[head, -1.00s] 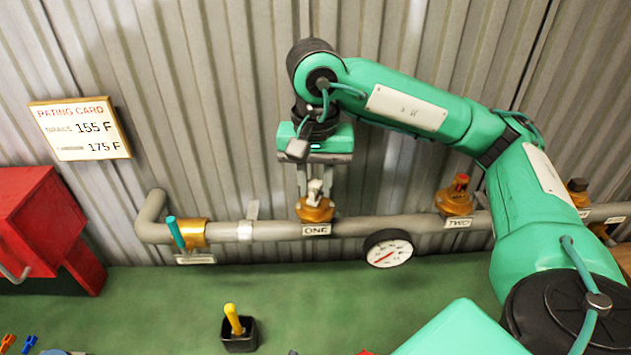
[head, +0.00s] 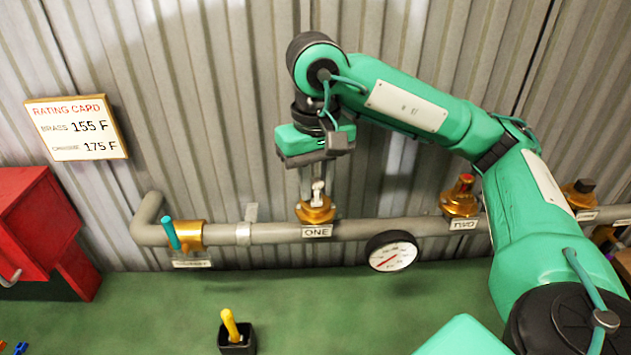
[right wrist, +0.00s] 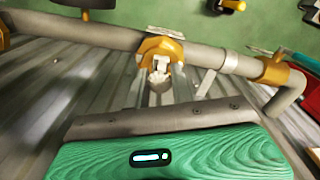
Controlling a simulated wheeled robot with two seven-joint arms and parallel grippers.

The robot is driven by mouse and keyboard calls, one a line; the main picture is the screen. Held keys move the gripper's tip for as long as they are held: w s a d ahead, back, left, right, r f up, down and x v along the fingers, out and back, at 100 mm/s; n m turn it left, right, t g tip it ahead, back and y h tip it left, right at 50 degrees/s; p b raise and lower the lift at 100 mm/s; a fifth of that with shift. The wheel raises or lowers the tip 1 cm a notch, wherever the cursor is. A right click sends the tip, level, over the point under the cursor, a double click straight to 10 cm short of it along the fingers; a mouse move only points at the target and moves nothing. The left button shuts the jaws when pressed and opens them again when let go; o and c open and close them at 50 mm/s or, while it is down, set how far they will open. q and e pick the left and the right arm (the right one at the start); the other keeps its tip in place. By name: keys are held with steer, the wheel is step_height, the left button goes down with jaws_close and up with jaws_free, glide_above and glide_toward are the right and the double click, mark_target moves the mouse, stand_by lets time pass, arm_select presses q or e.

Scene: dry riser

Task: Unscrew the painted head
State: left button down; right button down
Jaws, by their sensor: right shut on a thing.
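The sprinkler fitting labelled ONE (head: 317,213) is a brass collar on the grey pipe. A small pale, whitish head (head: 319,193) stands up from it. My right gripper (head: 318,186) points down over this fitting, its narrow fingers shut on the pale head, which still sits at the collar. In the right wrist view the head (right wrist: 160,72) shows just in front of the brass collar (right wrist: 161,46); the exact finger contact is hard to make out. Fitting TWO (head: 460,199) has a red-topped head. My left gripper is not in view.
The grey pipe (head: 270,233) runs along the corrugated wall. A round gauge (head: 392,252) hangs below it. A teal-handled valve (head: 172,233) is at left. A black cup (head: 237,343) with a yellow-handled tool stands on the green surface. A rating card (head: 77,128) and red box (head: 35,225) are left.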

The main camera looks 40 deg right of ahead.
steer(key=shift+n, duration=0.3)
steer(key=n+b, duration=0.1)
steer(key=n, duration=0.3)
steer(key=shift+n, duration=0.7)
steer(key=n, duration=0.5)
steer(key=shift+d+b, duration=0.2)
steer(key=shift+b, duration=0.1)
steer(key=c, duration=1.3)
jaws_free()
steer(key=shift+d+f, duration=0.1)
steer(key=shift+d, duration=0.05)
steer(key=shift+o, duration=0.9)
steer(key=shift+s+d+f, duration=0.1)
steer(key=shift+s+d, duration=0.05)
